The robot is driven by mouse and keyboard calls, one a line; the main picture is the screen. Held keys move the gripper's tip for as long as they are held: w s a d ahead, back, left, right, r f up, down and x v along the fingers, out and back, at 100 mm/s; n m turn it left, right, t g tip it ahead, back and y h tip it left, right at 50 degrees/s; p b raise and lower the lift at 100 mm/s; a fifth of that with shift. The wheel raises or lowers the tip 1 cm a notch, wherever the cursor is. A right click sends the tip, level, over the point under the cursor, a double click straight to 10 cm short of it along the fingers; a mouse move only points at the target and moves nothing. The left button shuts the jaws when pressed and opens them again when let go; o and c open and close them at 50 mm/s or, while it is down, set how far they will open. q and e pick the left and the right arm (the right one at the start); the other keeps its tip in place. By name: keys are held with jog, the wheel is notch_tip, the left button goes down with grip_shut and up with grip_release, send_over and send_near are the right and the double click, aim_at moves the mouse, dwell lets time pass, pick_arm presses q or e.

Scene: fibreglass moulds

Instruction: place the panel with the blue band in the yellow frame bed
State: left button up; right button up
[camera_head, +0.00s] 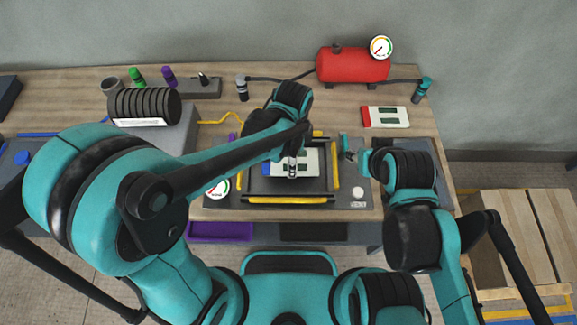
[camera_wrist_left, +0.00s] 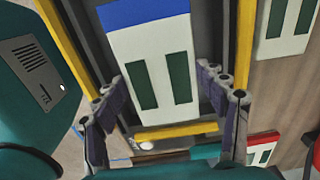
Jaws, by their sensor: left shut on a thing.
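The panel with the blue band (camera_head: 311,161) is white with dark green slots. It lies within the outline of the yellow frame bed (camera_head: 288,200); I cannot tell whether it rests on the bed or hangs slightly above. In the left wrist view the panel (camera_wrist_left: 151,42) is between the yellow bars (camera_wrist_left: 175,131). My left gripper (camera_head: 292,166) is shut on it, with one finger at each side edge in the left wrist view (camera_wrist_left: 165,95). The arm hides part of the panel and bed. My right gripper (camera_head: 352,152) is just right of the bed; its finger opening is unclear.
A panel with a red band (camera_head: 387,117) lies behind and right of the bed. A red tank (camera_head: 352,66) with a gauge stands at the back. A black ribbed roll (camera_head: 144,104) sits on a grey block at left. A purple tray (camera_head: 220,231) is at the front.

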pick_arm(q)
jog(key=shift+w+a+f, duration=0.1)
jog(key=shift+a+f, duration=0.25)
jog(key=shift+f, duration=0.1)
notch_tip(320, 180, down, 4)
jog(key=shift+r+b, duration=0.1)
jog(key=shift+b, duration=0.85)
jog(key=shift+r, duration=0.1)
jog(key=o, duration=0.8)
jog(key=shift+f, duration=0.2)
jog(key=o, duration=0.4)
jog(key=shift+r, duration=0.1)
